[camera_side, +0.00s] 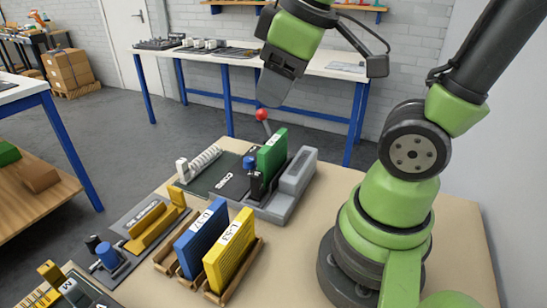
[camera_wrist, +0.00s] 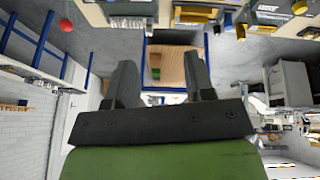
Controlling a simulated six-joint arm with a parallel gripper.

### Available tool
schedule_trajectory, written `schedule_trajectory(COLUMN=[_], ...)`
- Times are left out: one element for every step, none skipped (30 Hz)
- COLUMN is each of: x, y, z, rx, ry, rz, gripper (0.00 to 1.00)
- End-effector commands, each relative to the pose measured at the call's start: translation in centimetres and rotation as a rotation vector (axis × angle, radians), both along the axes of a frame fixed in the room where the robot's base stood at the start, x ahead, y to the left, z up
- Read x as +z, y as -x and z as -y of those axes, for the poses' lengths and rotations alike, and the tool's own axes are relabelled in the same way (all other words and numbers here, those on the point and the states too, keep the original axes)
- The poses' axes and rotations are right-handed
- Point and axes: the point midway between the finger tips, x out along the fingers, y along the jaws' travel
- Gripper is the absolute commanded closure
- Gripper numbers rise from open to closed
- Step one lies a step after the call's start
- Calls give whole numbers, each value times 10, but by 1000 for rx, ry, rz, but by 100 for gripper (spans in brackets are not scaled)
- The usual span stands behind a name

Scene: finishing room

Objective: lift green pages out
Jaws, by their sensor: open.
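The green pages (camera_side: 272,152) are an upright green block with a white label. They stand in a grey machine (camera_side: 290,190) with a red-knobbed lever (camera_side: 262,116), at the back of the tan table. My gripper (camera_side: 270,101) is above and behind the green pages, apart from them, near the red knob in the picture. In the wrist view my gripper (camera_wrist: 161,70) shows two separated fingers with nothing between them. A red ball (camera_wrist: 66,25) shows at upper left there. The lower part of the green pages is hidden by the machine.
Blue pages (camera_side: 200,238) and yellow pages (camera_side: 229,250) stand in a wooden rack (camera_side: 250,262) at the front. A grey fixture with yellow blocks (camera_side: 150,225) lies to their left. Bare tabletop (camera_side: 300,235) lies right of the rack. A white workbench (camera_side: 225,62) stands behind.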

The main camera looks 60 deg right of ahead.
Motion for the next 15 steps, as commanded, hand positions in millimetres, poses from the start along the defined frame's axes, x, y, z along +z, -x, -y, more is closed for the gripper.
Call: schedule_trajectory(x=[-10,-16,-23,-29,-35,-44,-50,-56,-64,-69,-74,-80,-83,-86,-90], y=[-11,-17,-24,-30,-35,-41,-46,-49,-54,-57,-59,-62,-64,-65,-66], z=[11,18,27,34,41,49,55,61,68,72,76,81,83,86,88], rx=[124,207,322,411,498,614,698,778,880,948,1011,1085,1132,1172,1213], ry=[103,164,238,290,336,390,425,454,487,507,524,541,551,559,566], rz=[-77,-120,-179,-224,-271,-331,-373,-414,-464,-497,-526,-560,-581,-598,-617], gripper=[51,51,51,51,51,51,51,51,51,51,51,51,51,51,51])
